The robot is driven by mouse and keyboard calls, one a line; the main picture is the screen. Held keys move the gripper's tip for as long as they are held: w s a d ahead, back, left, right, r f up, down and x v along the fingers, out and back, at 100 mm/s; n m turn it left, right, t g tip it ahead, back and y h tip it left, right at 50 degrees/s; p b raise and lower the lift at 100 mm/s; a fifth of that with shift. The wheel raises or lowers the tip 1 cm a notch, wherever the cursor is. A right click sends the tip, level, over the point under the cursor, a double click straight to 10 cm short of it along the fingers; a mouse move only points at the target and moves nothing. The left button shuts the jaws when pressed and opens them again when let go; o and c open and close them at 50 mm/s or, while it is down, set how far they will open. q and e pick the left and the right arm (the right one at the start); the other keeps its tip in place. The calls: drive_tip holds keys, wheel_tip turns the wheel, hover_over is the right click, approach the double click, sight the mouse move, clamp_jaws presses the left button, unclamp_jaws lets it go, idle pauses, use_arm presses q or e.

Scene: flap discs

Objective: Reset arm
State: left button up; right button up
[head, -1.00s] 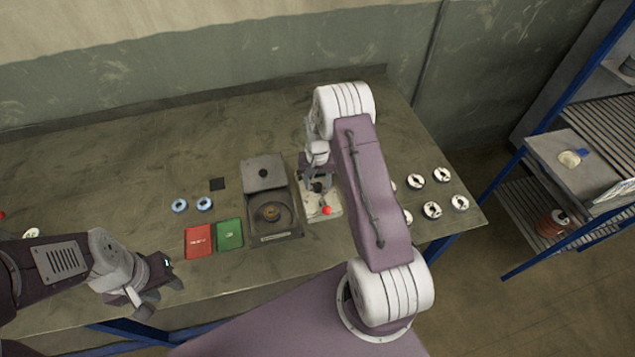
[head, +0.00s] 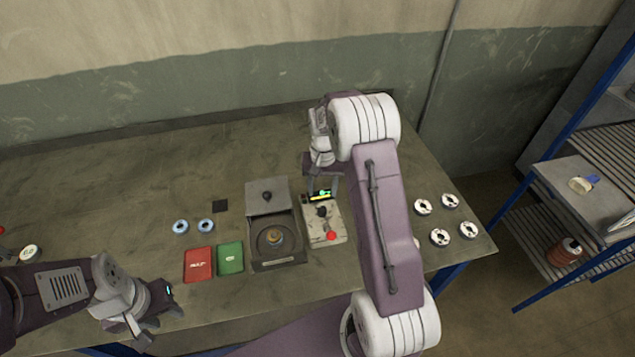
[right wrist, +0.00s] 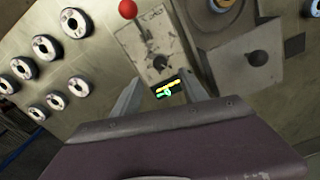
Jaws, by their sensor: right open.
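My right gripper (head: 322,186) is open and empty above the back end of a control box (head: 315,229) with a red button, a dark knob and a lit green and yellow display (head: 321,195). In the right wrist view its two fingers stand apart on either side of the display (right wrist: 168,90), with nothing between them. My left gripper (head: 153,317) hangs over the front left part of the table, and whether its jaws are apart is unclear.
A lidded grey machine (head: 275,262) stands left of the box. Several white discs (head: 440,237) lie at the right. The table's back left is clear.

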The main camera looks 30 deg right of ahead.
drive_tip(key=s+a+r+n+t+b, duration=0.1)
drive_tip(key=s+a+r+n+b, duration=0.15)
drive_tip(key=s+a+r, duration=0.4)
drive_tip(key=s+a+f+n, duration=0.1)
drive_tip(key=s+a+f, duration=0.1)
drive_tip(key=s, duration=0.4)
drive_tip(key=s+a+f+n+b, duration=0.1)
drive_tip(key=s+a+f+n, duration=0.1)
drive_tip(key=s, duration=0.4)
drive_tip(key=shift+a+f, duration=0.2)
drive_tip(key=shift+f, duration=0.7)
drive_tip(key=shift+s, duration=0.1)
drive_tip(key=shift+s+r, duration=0.1)
